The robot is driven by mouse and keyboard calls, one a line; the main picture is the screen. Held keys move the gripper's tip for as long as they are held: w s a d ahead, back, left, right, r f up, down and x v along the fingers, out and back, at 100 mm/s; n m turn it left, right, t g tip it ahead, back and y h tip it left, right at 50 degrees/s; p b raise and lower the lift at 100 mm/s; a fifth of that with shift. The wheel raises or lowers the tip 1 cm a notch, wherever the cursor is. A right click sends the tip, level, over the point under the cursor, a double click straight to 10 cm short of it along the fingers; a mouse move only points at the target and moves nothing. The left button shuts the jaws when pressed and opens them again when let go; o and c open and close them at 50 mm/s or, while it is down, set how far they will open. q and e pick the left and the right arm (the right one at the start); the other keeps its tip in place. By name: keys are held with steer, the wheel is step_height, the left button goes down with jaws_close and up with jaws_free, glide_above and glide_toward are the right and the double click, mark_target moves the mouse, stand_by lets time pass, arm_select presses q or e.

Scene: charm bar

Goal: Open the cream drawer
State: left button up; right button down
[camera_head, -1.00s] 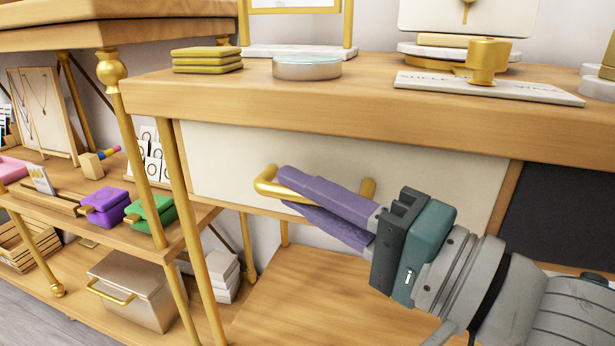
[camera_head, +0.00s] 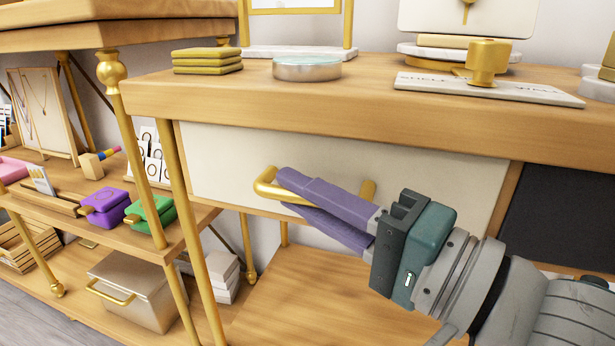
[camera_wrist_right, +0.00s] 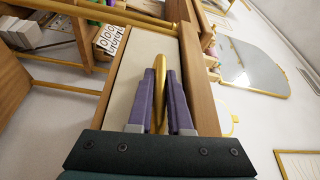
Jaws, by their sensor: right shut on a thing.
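The cream drawer (camera_head: 225,160) sits under the wooden counter top, and its front looks flush with the frame around it. Its gold bar handle (camera_head: 264,186) stands out from the front. My right gripper (camera_head: 282,190) reaches in from the right with purple fingers, shut on the handle near its left end. In the right wrist view the gold handle (camera_wrist_right: 159,80) runs between the two purple fingers (camera_wrist_right: 160,85). The fingers hide the middle of the handle in the head view. My left gripper is not in view.
A dark panel (camera_head: 563,215) is right of the drawer. A round tin (camera_head: 307,69), stacked gold-green pads (camera_head: 207,61) and a marble plate (camera_head: 487,88) stand on the counter top. A gold post (camera_head: 185,230) stands at the left. A lower wooden shelf (camera_head: 300,295) looks mostly bare.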

steer(key=shift+s+a+r, duration=0.1)
steer(key=shift+s, duration=0.15)
steer(key=s+a+p, duration=0.3)
steer(key=s+p, duration=0.1)
steer(key=s, duration=0.5)
steer(key=s+a+p, duration=0.3)
steer(key=s+p, duration=0.1)
steer(key=s, duration=0.6)
steer(key=shift+s+a, duration=0.1)
steer(key=c, duration=0.8)
jaws_free()
steer(key=shift+c, duration=0.2)
steer(key=v, duration=1)
steer(key=shift+p, duration=0.4)
